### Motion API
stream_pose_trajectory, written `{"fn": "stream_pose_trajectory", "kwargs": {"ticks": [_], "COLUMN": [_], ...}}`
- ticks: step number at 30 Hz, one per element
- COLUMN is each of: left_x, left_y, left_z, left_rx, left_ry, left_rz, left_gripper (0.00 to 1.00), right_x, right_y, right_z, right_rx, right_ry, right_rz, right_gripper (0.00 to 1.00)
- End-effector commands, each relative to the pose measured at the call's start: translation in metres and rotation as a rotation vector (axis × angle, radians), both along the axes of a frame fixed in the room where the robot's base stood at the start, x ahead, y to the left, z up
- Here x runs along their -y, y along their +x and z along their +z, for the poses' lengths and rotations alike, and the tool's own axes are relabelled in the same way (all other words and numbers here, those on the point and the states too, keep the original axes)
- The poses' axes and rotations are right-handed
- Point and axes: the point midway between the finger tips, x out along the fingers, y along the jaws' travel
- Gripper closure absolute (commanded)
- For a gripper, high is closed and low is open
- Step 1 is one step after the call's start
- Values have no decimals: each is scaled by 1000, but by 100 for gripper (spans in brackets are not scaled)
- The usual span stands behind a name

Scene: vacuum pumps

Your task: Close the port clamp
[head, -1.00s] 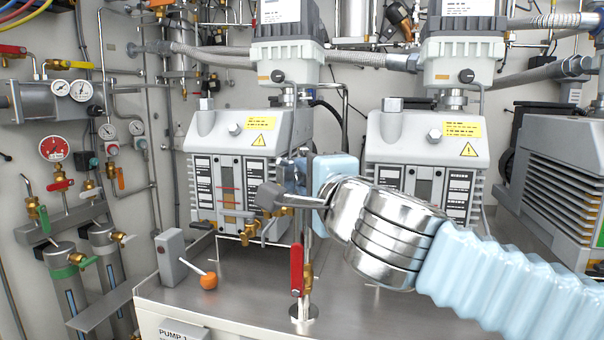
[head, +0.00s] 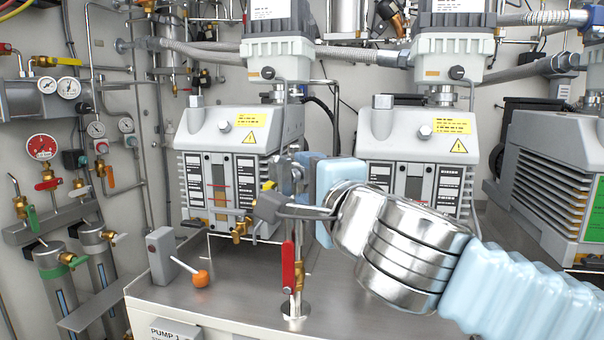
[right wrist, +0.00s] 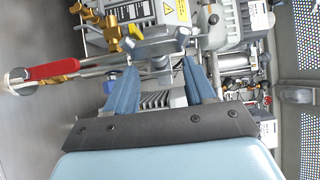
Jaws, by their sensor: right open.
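The port clamp (head: 290,178) looks like a small grey metal part at the top of the thin upright pipe. It is partly hidden by my right gripper, and I cannot tell how far it is closed. In the right wrist view, small grey metal pieces (right wrist: 160,62) show between and just beyond the fingertips. My right gripper (right wrist: 158,68) is open, its two blue fingers apart. In the head view my right gripper (head: 300,172) comes from the right to the pipe top. I cannot tell whether a finger touches the clamp. My left gripper is not in view.
A red-handled valve (head: 288,266) sits low on the same pipe. A grey box with an orange-knobbed lever (head: 201,278) stands to its left on the steel bench top (head: 240,308). Two pumps stand behind, the left one (head: 225,135) with brass valves on its front.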

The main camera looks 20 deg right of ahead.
Motion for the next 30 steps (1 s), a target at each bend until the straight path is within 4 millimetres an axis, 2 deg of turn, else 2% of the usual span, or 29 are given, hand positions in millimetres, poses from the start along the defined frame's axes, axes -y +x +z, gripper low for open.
{"fn": "stream_pose_trajectory", "kwargs": {"ticks": [1,6,12,17,24,28,30], "left_x": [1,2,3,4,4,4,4], "left_y": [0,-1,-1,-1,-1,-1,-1], "left_z": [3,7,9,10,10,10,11], "left_rx": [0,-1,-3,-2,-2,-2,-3], "left_ry": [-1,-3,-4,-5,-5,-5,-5], "left_rz": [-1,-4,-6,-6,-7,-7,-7], "left_gripper": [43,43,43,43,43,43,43], "right_x": [-1,-2,-4,-4,-5,-8,-18], "right_y": [-14,-56,-91,-102,-103,-100,-94], "right_z": [3,3,1,0,0,7,24], "right_rx": [5,5,2,0,-1,26,90], "right_ry": [2,2,1,1,1,-17,-67], "right_rz": [2,0,-2,-3,-3,10,46], "right_gripper": [46,46,46,46,46,64,75]}}
